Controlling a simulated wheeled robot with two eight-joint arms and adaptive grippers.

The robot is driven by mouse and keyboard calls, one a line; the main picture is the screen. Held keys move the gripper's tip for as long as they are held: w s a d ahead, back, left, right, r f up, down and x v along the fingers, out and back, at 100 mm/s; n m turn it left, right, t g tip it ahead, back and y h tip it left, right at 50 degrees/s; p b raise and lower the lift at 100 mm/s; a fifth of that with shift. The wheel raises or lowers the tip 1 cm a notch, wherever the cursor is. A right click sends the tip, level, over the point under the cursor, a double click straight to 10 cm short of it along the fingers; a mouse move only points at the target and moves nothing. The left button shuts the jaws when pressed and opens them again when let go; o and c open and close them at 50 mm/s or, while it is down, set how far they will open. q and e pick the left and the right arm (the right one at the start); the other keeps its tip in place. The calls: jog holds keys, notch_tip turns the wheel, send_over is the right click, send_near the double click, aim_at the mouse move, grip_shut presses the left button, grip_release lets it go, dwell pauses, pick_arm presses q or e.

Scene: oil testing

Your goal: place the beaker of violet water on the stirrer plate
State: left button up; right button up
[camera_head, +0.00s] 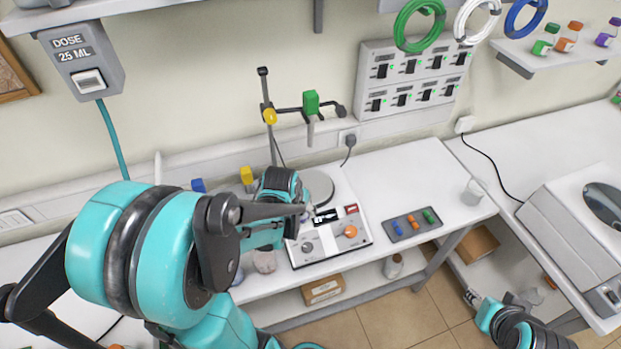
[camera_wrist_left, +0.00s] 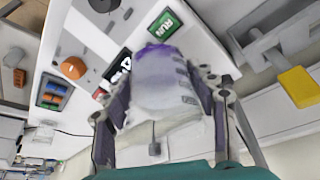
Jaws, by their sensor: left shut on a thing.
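The beaker of violet water (camera_wrist_left: 165,90) fills the middle of the left wrist view, a clear beaker with marks on its side and violet at its far end. My left gripper (camera_wrist_left: 168,105) is shut on it, one finger on each side. In the head view my left gripper (camera_head: 303,212) is over the left part of the stirrer, and the arm hides most of the beaker. The stirrer (camera_head: 326,242) is a white unit with an orange knob, and its round grey stirrer plate (camera_head: 318,187) is bare behind the gripper. My right gripper (camera_head: 520,300) is low at the right, its jaws unclear.
A stand (camera_head: 268,110) with yellow and green clamps rises behind the stirrer. A dark tray (camera_head: 411,225) with coloured pieces lies to its right. A small white beaker (camera_head: 473,191) stands near the bench's right end. Free bench top lies behind the tray.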

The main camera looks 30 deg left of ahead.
pick_arm(q)
jog(key=w, duration=0.2)
jog(key=w+a, duration=0.1)
jog(key=w, duration=0.2)
jog(key=w+a, duration=0.1)
jog(key=w, duration=0.1)
jog(key=shift+w+f, duration=0.15)
jog(key=shift+w, duration=0.65)
jog(key=w, duration=0.1)
jog(key=w+a, duration=0.1)
jog(key=w, duration=0.1)
jog(key=shift+w, duration=0.2)
jog(key=shift+f, duration=0.1)
jog(key=shift+s, duration=0.15)
jog(key=shift+b, duration=0.35)
jog(key=o, duration=0.9)
jog(key=shift+f, duration=0.15)
jog(key=o, duration=0.5)
jog(key=shift+c, duration=0.2)
